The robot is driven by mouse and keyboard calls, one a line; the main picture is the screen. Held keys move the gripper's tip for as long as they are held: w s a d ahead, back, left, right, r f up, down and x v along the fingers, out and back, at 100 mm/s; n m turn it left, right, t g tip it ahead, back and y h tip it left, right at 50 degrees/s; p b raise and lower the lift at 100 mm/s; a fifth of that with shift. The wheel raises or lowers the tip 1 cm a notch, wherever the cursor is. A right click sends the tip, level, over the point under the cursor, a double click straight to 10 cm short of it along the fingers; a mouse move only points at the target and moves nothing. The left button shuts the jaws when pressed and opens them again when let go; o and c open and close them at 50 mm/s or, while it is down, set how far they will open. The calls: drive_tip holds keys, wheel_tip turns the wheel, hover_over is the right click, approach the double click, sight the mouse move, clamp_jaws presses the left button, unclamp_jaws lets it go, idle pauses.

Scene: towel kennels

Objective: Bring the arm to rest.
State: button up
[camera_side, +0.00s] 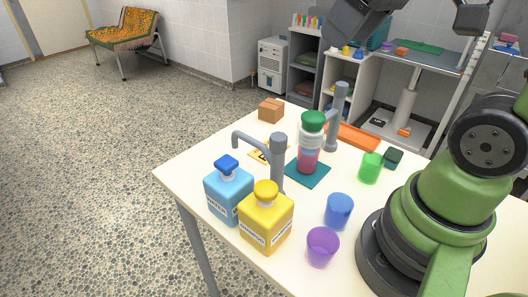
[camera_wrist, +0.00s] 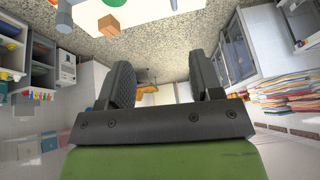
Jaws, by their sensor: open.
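My gripper (camera_wrist: 164,82) shows in the wrist view with its two dark fingers spread wide apart. Nothing is between the fingers. It is high above the floor and clear of the table; the wrist view looks out across the room, upside down. In the side view, dark parts of my arm hang at the top edge, cut off by the frame. My green arm stands on the right of the white table (camera_side: 300,278).
The table holds a blue bottle (camera_side: 229,192), a yellow bottle (camera_side: 266,218), a green-capped jar (camera_side: 310,150) on a teal mat (camera_side: 308,175), grey taps (camera_side: 278,160), a blue cup (camera_side: 338,211), purple cup (camera_side: 322,247), green cup (camera_side: 371,168) and brown block (camera_side: 271,110). The space above is clear.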

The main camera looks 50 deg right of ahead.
drive_tip(key=s+a+m, duration=0.1)
drive_tip(key=s+a+f+m+t+y, duration=0.1)
drive_tip(key=s, duration=0.1)
drive_tip(key=s+a+m, duration=0.1)
drive_tip(key=shift+s+a+f+m+t, duration=0.15)
drive_tip(key=shift+s+a+m+t, duration=0.15)
